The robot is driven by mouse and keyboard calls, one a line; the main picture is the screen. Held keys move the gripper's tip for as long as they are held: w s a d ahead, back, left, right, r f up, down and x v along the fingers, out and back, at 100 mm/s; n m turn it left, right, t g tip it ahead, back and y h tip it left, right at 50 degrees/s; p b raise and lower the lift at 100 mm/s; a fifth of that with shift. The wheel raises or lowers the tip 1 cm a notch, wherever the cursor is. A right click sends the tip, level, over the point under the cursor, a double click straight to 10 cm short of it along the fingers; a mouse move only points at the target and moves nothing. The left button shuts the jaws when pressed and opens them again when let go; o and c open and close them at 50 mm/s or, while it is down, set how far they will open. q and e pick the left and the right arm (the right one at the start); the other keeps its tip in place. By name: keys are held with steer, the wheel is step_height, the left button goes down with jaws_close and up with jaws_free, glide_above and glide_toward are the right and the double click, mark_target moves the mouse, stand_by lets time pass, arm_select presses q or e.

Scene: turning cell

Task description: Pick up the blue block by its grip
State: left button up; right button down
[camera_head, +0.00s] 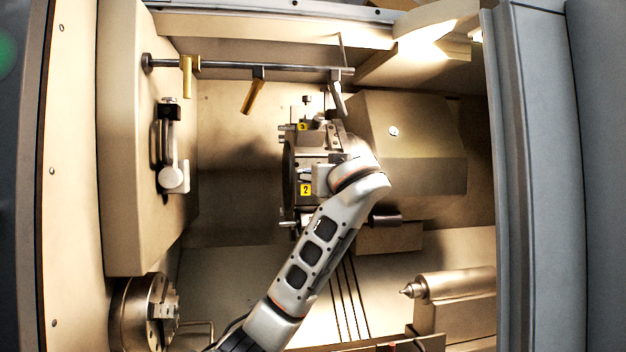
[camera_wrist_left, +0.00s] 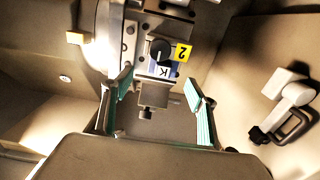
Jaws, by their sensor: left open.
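A small blue block (camera_wrist_left: 153,68) with a white patch marked K shows in the left wrist view, at the tool turret just below a yellow label "2". A grey metal piece sticks out below it; I cannot tell for sure whether this is its grip. My left gripper (camera_wrist_left: 159,80) is open, with its teal-padded fingers apart on either side of this area and nothing held between them. Whether the fingers touch anything is not clear. In the head view my left arm reaches up to the turret and hides the block. My right gripper is not in view.
The turret (camera_head: 290,180) has another holder by label "3". A rail (camera_head: 225,66) with hanging yellow-handled parts runs above. The chuck (camera_head: 145,312) is lower left, the pointed tailstock (camera_head: 445,287) lower right. A grey clamp-like fixture (camera_head: 171,150) is on the left panel.

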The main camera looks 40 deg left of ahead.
arm_select(q)
steer(key=p+x, duration=0.1)
steer(key=x, duration=0.3)
steer(key=shift+a+r+p, duration=0.15)
steer(key=shift+a+p, duration=0.25)
steer(key=shift+a, duration=0.1)
steer(key=shift+w+a, duration=0.2)
steer(key=shift+a, duration=0.05)
steer(key=shift+w+a, duration=0.1)
steer(key=shift+w, duration=0.05)
steer(key=c, duration=1.3)
